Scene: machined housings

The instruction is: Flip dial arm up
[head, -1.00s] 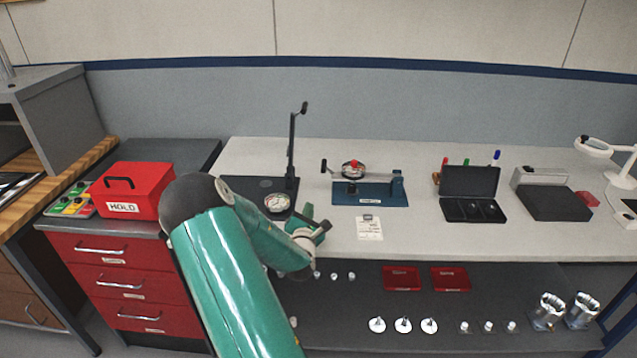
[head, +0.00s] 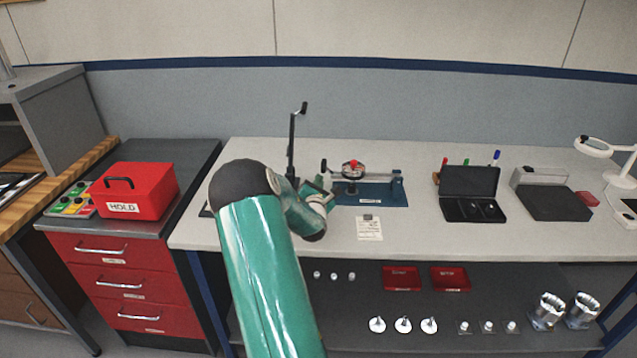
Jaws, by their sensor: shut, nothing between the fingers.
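The dial arm (head: 378,176) lies about level over a blue base plate (head: 385,195). It runs from an upright block at the plate's right end to a dark handle (head: 323,165) at the left. A round dial with a red top (head: 353,166) sits along it. My gripper (head: 327,188) is shut and empty, at the left end of the blue plate and close to the handle. Whether it touches the handle cannot be told, and my wrist hides much of the gripper.
A black post stand (head: 291,145) rises just behind my wrist; my arm hides most of its base. A white label card (head: 369,228) lies in front of the plate. An open black case (head: 468,184) stands to the right. Bare benchtop (head: 415,232) lies in front.

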